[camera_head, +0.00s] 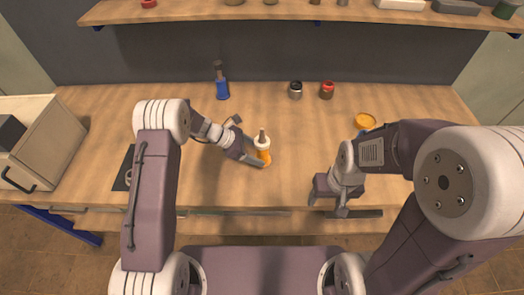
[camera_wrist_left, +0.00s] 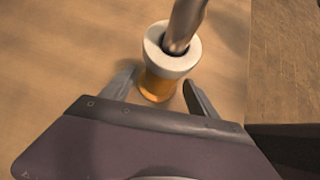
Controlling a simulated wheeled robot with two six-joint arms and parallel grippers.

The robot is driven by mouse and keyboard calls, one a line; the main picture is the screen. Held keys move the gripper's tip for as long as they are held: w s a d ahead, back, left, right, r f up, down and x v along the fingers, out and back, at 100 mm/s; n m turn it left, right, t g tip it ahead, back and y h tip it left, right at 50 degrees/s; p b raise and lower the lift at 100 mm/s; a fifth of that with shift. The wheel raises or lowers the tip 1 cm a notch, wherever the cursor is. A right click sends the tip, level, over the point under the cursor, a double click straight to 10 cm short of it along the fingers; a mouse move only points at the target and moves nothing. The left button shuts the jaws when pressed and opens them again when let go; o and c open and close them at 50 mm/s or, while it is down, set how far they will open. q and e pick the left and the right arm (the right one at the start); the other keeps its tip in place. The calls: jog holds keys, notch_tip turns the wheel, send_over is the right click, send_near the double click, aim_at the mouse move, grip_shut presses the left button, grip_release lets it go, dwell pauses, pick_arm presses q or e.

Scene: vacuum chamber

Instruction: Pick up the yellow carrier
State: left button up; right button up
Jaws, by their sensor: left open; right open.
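The yellow carrier (camera_head: 263,157) stands upright on the wooden table near its front middle. It has an amber-yellow body, a white collar and a grey-brown rod rising from the top. My left gripper (camera_head: 258,147) is low beside it, with its fingers spread around the body. In the left wrist view the carrier (camera_wrist_left: 158,86) sits between the two open fingers (camera_wrist_left: 159,82), with a gap visible on the left side. My right gripper (camera_head: 328,206) is open and empty above the table's front edge, right of the carrier.
A blue bottle-like item (camera_head: 222,89), a dark jar (camera_head: 295,90) and a red-topped jar (camera_head: 327,90) stand at the back. An orange round dish (camera_head: 365,121) lies at the right. A box with a handle (camera_head: 45,143) is at the left. Bare table surrounds the carrier.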

aim_at(262, 147)
pick_arm(q)
jog(key=x, duration=0.2)
jog(key=shift+d+f, duration=0.25)
jog(key=shift+d, duration=0.1)
grip_shut()
jog(key=shift+r, duration=0.15)
jog(key=shift+w+r, duration=0.1)
jog(key=shift+r, duration=0.5)
notch_tip(262, 147, up, 3)
jog(key=shift+f, duration=0.1)
jog(key=s+d+r, duration=0.6)
jog(key=d, duration=0.4)
jog(key=shift+r+b, duration=0.4)
